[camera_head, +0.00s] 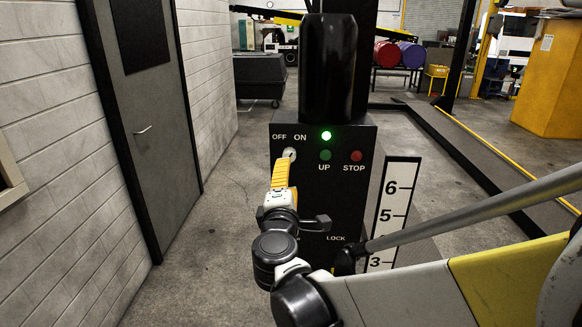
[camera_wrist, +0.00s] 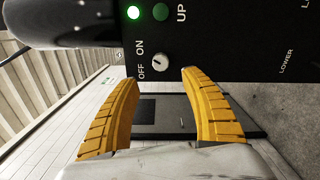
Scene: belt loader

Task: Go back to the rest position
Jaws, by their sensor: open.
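The black control panel (camera_head: 340,190) stands ahead of me. Its white OFF/ON knob (camera_head: 289,153) is at the upper left of its face. A green lamp (camera_head: 326,135) above the buttons is lit. My gripper (camera_head: 283,170) is in front of the knob, yellow fingers pointing at the panel. In the wrist view my gripper (camera_wrist: 160,77) is open, with its fingertips apart and nothing between them. The knob (camera_wrist: 160,62) shows just beyond the gap between the tips. Whether a fingertip touches the panel, I cannot tell.
A green UP button (camera_head: 325,155) and red STOP button (camera_head: 356,156) sit right of the knob. A number scale (camera_head: 392,210) stands right of the panel. A grey door (camera_head: 145,130) and white brick wall are at left. Open floor lies between door and panel.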

